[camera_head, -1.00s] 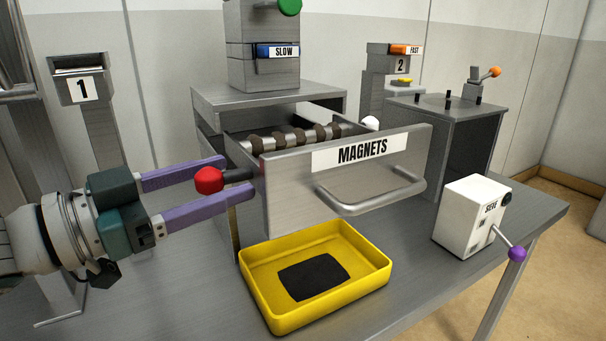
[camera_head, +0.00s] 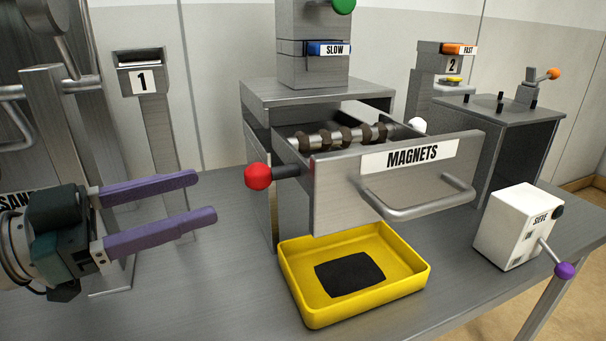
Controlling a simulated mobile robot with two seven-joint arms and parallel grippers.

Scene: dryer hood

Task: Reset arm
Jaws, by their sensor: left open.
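My left gripper (camera_head: 206,197) is at the left of the head view, with its two purple fingers apart and nothing between them. Its fingertips are to the left of the red knob (camera_head: 258,176) on the side of the open drawer labelled MAGNETS (camera_head: 340,195), with a clear gap between. My right gripper is not in view.
A yellow tray (camera_head: 419,284) with a dark patch inside sits below the drawer. A white SIEVE box (camera_head: 515,228) with a purple-knobbed lever stands at the right. Post 1 (camera_head: 143,82) stands behind my left gripper. The table's front left is clear.

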